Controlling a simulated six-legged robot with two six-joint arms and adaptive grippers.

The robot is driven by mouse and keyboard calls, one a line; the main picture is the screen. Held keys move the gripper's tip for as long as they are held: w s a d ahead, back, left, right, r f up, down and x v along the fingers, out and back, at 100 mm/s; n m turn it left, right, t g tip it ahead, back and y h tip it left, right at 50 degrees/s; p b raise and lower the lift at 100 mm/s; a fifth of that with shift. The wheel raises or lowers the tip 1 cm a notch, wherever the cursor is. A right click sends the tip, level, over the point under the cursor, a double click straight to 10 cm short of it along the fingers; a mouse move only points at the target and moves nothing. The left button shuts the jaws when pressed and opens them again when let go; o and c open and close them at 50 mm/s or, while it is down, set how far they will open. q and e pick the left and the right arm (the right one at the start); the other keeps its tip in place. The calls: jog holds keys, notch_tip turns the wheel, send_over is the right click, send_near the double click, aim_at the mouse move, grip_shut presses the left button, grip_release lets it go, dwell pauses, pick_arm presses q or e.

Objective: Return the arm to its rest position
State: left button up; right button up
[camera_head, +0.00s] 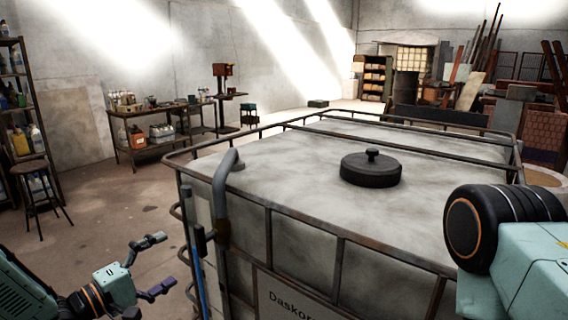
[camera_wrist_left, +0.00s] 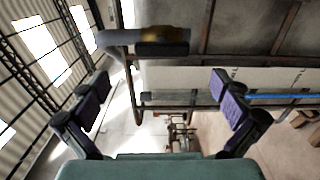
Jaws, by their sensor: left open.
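My left gripper (camera_head: 156,266) comes in at the lower left of the head view. Its two fingers are spread apart with nothing between them. It is beside the left side of a large caged vat (camera_head: 290,170), apart from it. In the left wrist view the open fingers of my left gripper (camera_wrist_left: 165,100) show at left and right, with the vat's cage and pipe beyond. Part of my right arm shows at the right edge of the head view, but its gripper is not in view.
The vat has a black lid (camera_head: 371,168) on top, a metal rail around it and a bent grey pipe (camera_head: 224,185) at its near left corner. A workbench (camera_head: 165,135) with bottles, a stool (camera_head: 40,190) and a shelf stand at the left. Open floor lies between.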

aim_at(197, 243)
pick_arm(q)
jog(key=x, duration=0.9)
jog(key=shift+w+d+f, duration=0.1)
jog(key=shift+d, duration=0.05)
jog(key=shift+m, duration=0.9)
jog(key=shift+a+m, duration=0.2)
jog(key=shift+m, duration=1)
jog(key=shift+d+m+p, duration=0.2)
jog(key=shift+m+p, duration=0.1)
jog(key=shift+m, duration=1.6)
jog(key=shift+a+m+p, duration=0.15)
jog(key=shift+m+p, duration=0.2)
jog(key=shift+m, duration=0.75)
jog(key=m+p, duration=0.1)
jog(key=m, duration=0.5)
jog(key=shift+p, duration=0.4)
jog(key=shift+m, duration=0.8)
jog(key=shift+p, duration=0.3)
